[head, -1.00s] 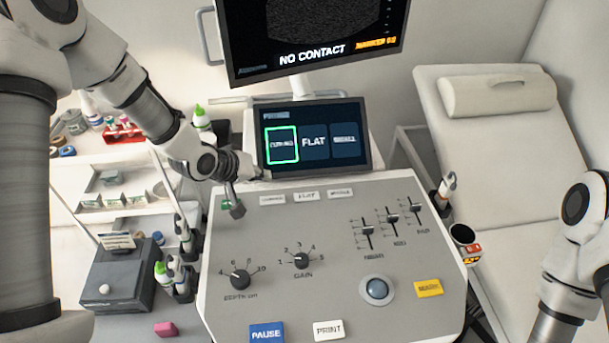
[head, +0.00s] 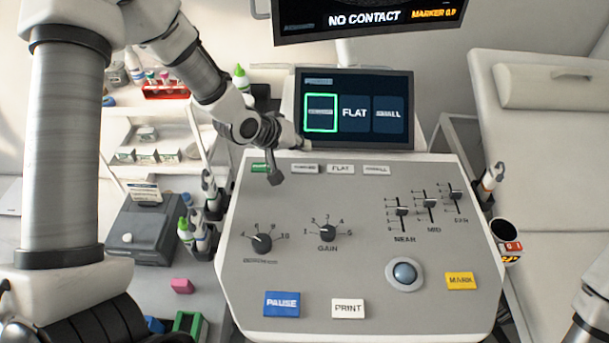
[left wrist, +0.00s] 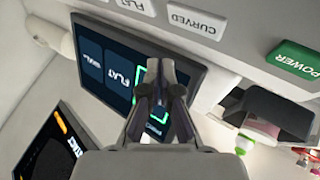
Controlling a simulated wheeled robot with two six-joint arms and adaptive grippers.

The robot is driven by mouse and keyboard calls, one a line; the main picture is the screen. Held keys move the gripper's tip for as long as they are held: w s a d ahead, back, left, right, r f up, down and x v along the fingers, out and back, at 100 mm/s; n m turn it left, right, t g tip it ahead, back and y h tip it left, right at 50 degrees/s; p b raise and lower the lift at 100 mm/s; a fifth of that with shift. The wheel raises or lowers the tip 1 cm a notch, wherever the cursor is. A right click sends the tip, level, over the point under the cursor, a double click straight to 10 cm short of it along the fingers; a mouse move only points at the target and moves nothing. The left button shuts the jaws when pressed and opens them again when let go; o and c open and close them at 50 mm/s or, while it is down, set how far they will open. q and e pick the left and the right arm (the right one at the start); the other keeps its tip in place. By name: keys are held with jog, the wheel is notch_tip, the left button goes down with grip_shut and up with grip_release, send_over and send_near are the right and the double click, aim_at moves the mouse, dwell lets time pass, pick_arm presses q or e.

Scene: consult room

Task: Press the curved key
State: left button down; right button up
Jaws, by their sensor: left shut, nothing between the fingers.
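The curved key (head: 305,168) is a small white key in the row along the top of the grey console panel, between the green power key (head: 260,167) and the flat key (head: 341,168). In the left wrist view the curved key (left wrist: 198,20) reads CURVED. My left gripper (head: 275,178) is shut and empty, pointing down just left of the curved key. In the left wrist view its closed fingers (left wrist: 160,72) cover part of the screen; the curved key is clear of them. On the screen (head: 354,140), the leftmost tile has a bright green outline. My right gripper is out of view.
Knobs, sliders and a trackball (head: 404,273) fill the panel below the keys. A monitor (head: 360,22) reading NO CONTACT hangs above. A cup (head: 506,238) stands at the panel's right edge. A shelf cart with bottles is at the left, an exam couch (head: 550,170) at the right.

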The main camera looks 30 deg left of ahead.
aim_at(302, 168)
pick_arm(q)
notch_tip(302, 168, down, 4)
jog(key=shift+w+r+b, duration=0.1)
jog(key=shift+w+b, duration=0.05)
jog(key=shift+b, duration=0.65)
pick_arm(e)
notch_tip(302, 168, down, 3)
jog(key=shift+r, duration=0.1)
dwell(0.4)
pick_arm(q)
jog(key=shift+f, duration=0.45)
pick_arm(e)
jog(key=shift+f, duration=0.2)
pick_arm(q)
jog(key=shift+f+b, duration=0.35)
jog(key=shift+f, duration=0.1)
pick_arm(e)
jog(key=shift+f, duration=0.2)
pick_arm(q)
jog(key=shift+r+p, duration=0.8)
jog(key=shift+r, duration=0.05)
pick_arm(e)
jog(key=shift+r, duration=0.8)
